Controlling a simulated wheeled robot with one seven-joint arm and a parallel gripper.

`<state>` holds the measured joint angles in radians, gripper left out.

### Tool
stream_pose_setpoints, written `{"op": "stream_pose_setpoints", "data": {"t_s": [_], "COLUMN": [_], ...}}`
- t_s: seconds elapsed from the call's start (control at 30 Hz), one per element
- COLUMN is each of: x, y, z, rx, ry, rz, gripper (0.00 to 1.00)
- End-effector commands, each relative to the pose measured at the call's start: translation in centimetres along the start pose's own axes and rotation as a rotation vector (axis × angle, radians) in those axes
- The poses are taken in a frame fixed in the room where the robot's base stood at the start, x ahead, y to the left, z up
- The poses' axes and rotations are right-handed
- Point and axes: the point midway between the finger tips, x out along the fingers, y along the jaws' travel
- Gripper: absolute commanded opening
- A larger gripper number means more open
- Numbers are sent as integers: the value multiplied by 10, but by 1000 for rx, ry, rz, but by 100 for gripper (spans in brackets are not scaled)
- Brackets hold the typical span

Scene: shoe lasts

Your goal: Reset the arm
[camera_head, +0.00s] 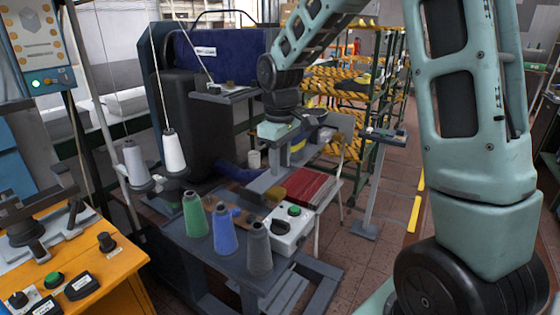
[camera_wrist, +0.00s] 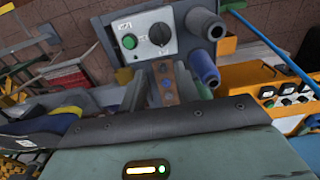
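My teal arm reaches in from the right in the head view, with its elbow raised out of the top of the frame. My gripper (camera_head: 284,158) points down over the sewing machine's grey work surface. In the wrist view, my gripper (camera_wrist: 160,88) shows two grey fingers with a gap between them and nothing held in the gap.
Green (camera_head: 195,216), blue (camera_head: 224,230) and grey (camera_head: 258,248) thread cones stand near a white control box (camera_head: 293,236). Dark red material (camera_head: 306,187) lies close by. An orange table (camera_head: 110,262) is at left. Racks (camera_head: 385,90) stand behind; floor (camera_head: 385,215) shows at right.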

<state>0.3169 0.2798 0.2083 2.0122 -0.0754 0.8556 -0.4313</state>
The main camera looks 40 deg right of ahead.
Motion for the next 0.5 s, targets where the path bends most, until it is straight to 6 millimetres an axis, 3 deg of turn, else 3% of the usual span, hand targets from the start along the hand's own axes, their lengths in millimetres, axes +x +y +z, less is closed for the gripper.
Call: {"op": "stream_pose_setpoints", "data": {"t_s": [0.37, 0.47, 0.5], "x": [0, -1, -1], "y": [-3, -33, -53], "z": [0, -3, -3], "rx": [-4, -34, -52], "ry": [1, 7, 9], "rz": [0, -5, -10], "gripper": [32, 32, 32]}}
